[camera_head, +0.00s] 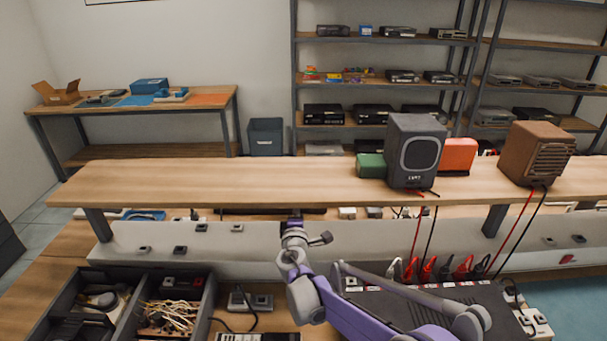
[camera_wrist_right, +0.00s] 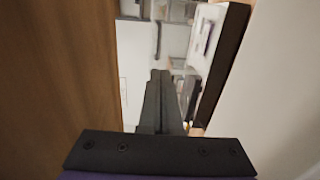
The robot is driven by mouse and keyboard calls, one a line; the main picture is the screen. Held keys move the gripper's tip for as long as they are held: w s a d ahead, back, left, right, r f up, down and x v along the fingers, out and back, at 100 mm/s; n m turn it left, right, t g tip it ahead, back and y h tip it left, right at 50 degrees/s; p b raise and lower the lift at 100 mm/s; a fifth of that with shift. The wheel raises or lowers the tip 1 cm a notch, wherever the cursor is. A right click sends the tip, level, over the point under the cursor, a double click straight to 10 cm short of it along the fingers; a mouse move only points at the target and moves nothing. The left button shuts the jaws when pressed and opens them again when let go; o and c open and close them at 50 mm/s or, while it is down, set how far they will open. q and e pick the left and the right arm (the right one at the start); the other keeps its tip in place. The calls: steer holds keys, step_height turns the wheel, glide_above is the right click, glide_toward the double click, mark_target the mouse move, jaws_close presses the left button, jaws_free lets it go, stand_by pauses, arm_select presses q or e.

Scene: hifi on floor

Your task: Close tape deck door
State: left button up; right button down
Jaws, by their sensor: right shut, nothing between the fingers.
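My right arm comes in from the bottom right of the head view and bends up to the front edge of the raised wooden shelf. Its wrist end is there, and the fingers are hidden behind or under the shelf edge. In the right wrist view my right gripper (camera_wrist_right: 160,75) shows its dark fingers together, shut and empty. They point toward a narrow gap with pale, blurred things beyond. I cannot make out a tape deck or its door for sure in either view. My left gripper is not in view.
A grey speaker (camera_head: 415,152) and a brown speaker (camera_head: 537,152) stand on the raised shelf (camera_head: 220,183). Red and black cables hang to a dark unit (camera_head: 480,298) below. A divided bin (camera_head: 208,300) is at lower left. In the wrist view, wood (camera_wrist_right: 55,70) borders the left.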

steer(key=w+p, duration=0.1)
steer(key=w, duration=1.2)
steer(key=shift+w+p, duration=0.35)
